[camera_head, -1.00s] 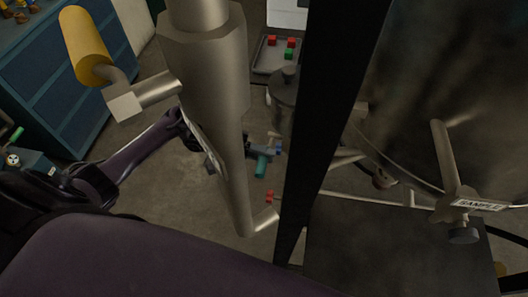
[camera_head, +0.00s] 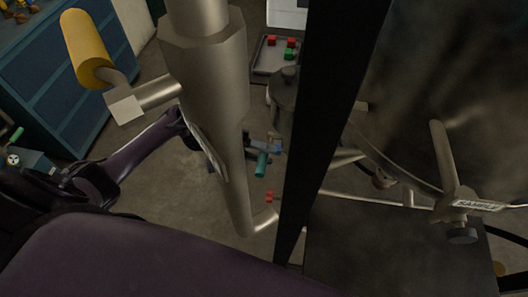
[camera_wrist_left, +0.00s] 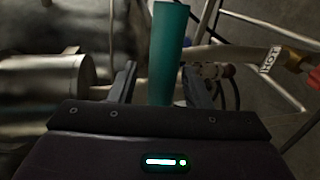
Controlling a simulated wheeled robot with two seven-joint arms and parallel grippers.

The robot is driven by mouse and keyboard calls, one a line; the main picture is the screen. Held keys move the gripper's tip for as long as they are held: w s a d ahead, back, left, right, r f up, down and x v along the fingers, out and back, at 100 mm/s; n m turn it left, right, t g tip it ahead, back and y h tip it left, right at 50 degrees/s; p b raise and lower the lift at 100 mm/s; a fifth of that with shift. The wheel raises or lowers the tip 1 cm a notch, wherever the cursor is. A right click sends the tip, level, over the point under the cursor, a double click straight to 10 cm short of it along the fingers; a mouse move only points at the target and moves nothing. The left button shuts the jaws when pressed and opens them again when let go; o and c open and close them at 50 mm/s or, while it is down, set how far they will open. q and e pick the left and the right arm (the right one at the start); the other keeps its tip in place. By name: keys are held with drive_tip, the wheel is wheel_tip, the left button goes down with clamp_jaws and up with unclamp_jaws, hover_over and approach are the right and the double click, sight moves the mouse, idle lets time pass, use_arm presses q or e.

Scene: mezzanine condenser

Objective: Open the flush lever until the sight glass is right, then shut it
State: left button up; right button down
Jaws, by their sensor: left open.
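A teal handle (camera_head: 261,164) shows low behind the thick grey pipe in the head view. It also stands upright in the left wrist view (camera_wrist_left: 168,50), between my spread fingers in the picture; I cannot tell whether they touch it. My left gripper (camera_wrist_left: 160,82) is open. In the head view its arm passes behind the pipe, which hides much of the gripper (camera_head: 258,146). A yellow-handled lever (camera_head: 86,47) sticks out left of the pipe. No label here tells which handle is the flush lever. I cannot make out the sight glass. My right gripper is not in view.
The grey pipe (camera_head: 205,80) and a black post (camera_head: 325,110) stand close in front. A valve labelled SAMPLE (camera_head: 460,200) is at the right. A HOT tag (camera_wrist_left: 270,58) marks a pipe in the wrist view. A tray (camera_head: 263,62) with red and green blocks lies behind.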

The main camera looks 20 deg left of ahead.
use_arm(q)
drive_tip(key=b+v, duration=0.2)
drive_tip(key=v, duration=0.5)
drive_tip(key=shift+a, duration=0.35)
drive_tip(key=shift+s, duration=0.15)
